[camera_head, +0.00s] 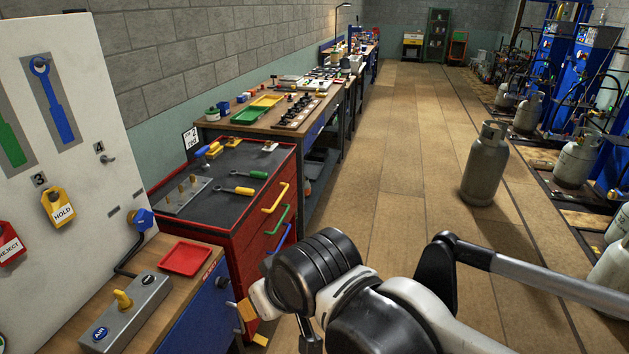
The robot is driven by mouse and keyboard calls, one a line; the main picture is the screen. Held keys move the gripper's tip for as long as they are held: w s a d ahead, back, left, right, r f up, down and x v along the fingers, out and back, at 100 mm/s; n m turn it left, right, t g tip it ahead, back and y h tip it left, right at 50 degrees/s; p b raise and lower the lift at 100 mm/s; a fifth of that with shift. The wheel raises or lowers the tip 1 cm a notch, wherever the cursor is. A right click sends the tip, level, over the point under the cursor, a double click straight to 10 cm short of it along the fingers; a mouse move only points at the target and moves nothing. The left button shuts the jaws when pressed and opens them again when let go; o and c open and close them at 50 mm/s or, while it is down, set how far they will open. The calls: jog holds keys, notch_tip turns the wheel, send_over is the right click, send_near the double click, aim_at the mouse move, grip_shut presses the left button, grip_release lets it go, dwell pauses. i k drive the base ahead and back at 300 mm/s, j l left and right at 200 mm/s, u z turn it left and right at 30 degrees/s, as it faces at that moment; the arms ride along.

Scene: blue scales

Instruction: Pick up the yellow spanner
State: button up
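The yellow spanner (240,190) lies on the dark top of the red drawer cabinet (240,223), left of the picture's middle. Its handle is yellow and its metal end points left. A green-handled spanner (252,174) lies just behind it. My gripper (254,325) is low in the picture, in front of the cabinet and well below and apart from the spanner. Its two tan fingertips show apart with nothing seen between them. My arm's dark wrist hides part of the gripper.
A grey plate with brass pegs (181,195) lies left of the spanner. Blue and yellow items (210,150) lie behind it. A white panel (85,90) stands at left above a bench with a red tray (185,257). A gas cylinder (485,165) stands on the open floor at right.

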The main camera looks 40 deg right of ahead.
aim_at(238, 190)
jog(key=z, duration=0.45)
jog(key=i+l+u, duration=0.5)
jog(key=i, duration=0.45)
jog(key=i+l+u, duration=0.5)
jog(key=i+l, duration=0.25)
jog(key=l, duration=0.3)
